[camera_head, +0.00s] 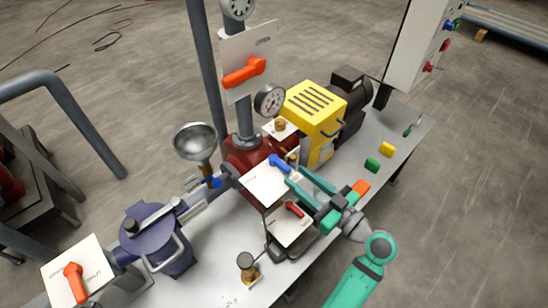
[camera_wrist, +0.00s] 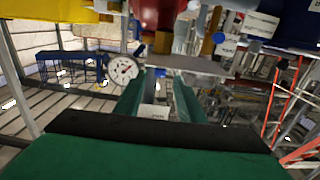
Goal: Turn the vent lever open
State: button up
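Several white plates carry levers, and their printed labels are too small to read, so I cannot tell which is the vent lever. A blue lever (camera_head: 280,164) lies on a white plate (camera_head: 262,184) in the middle of the bench. My gripper (camera_head: 297,175) is open, with its two teal fingers apart and their tips close to that plate's right side, near the blue lever. Contact cannot be made out. A small blue part (camera_wrist: 160,72) shows between the fingers in the wrist view. A red lever (camera_head: 294,209) sits on a lower plate (camera_head: 290,228) just below the fingers.
An orange lever (camera_head: 245,72) is on an upright plate behind; another orange lever (camera_head: 75,283) is at lower left. A gauge (camera_head: 270,101), yellow pump housing (camera_head: 314,108) and funnel (camera_head: 195,141) stand close behind. Small coloured blocks lie on the bench (camera_head: 398,170) at right.

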aim_at(277, 161)
jog(key=x, duration=1)
jog(key=shift+w+a, duration=0.25)
jog(key=shift+w, duration=0.05)
jog(key=c, duration=0.9)
